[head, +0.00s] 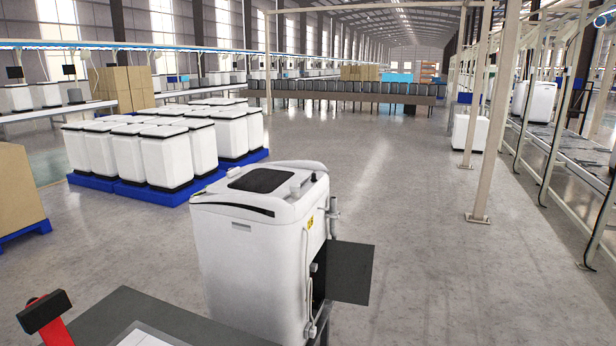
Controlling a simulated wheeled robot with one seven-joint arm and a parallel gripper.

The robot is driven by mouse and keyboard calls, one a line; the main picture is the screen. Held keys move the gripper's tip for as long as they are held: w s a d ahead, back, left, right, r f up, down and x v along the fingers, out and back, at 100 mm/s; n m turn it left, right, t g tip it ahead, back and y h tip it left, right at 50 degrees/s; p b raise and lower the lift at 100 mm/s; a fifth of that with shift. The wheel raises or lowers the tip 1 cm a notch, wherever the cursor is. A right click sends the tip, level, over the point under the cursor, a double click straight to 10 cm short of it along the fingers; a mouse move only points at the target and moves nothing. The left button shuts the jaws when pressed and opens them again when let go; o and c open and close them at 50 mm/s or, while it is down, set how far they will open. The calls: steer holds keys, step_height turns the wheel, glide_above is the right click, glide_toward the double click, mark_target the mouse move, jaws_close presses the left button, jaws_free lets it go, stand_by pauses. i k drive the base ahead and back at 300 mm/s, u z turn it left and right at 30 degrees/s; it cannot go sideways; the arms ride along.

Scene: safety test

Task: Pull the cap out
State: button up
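A white top-loading washing machine (252,240) stands in the lower middle, with a dark lid window (262,180) on top. Its right side carries thin white pipes and a small white fitting (332,215) near the upper corner. Lower on that side, a small grey knob-like part (314,268) shows beside a dark opening. I cannot tell whether either part is the cap. A dark grey flat panel (350,272) sticks out to the right from that side. My gripper is not in view.
A dark grey table (110,316) with a white sheet fills the lower left. A red-and-black object (48,315) shows at its left. White units stand on blue pallets (150,193) behind. The floor right of the machine is clear up to a post (490,130).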

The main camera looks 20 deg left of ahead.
mark_target(295, 187)
steer(key=i, duration=2.9)
steer(key=u, duration=4.95)
